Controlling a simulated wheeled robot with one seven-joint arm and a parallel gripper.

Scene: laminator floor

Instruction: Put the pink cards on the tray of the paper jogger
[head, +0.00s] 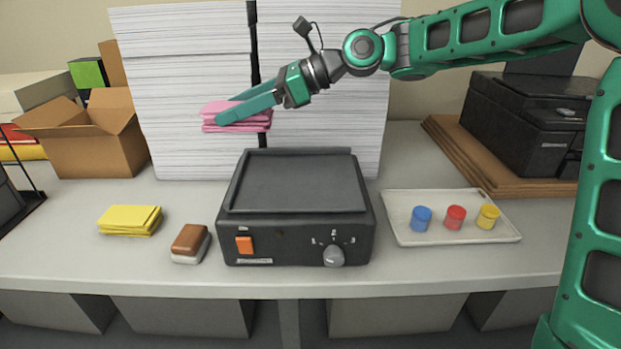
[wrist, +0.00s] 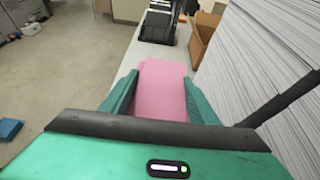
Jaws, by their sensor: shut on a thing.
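My gripper (head: 247,103) is shut on the pink cards (head: 225,124) and holds them in the air, left of and above the paper jogger (head: 297,247). The cards are a small stack with slightly uneven edges. In the wrist view the pink cards (wrist: 160,88) lie between my two green fingers. The paper jogger is a dark box with an orange switch and a grey knob on its front. Its tray (head: 297,184) on top is flat, rimmed and empty.
Tall white paper stacks (head: 185,110) stand close behind my gripper. Yellow cards (head: 130,220) and a brown-topped block (head: 190,243) lie left of the jogger. A pale tray (head: 450,237) with colored pots lies right. An open cardboard box (head: 95,145) stands at back left.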

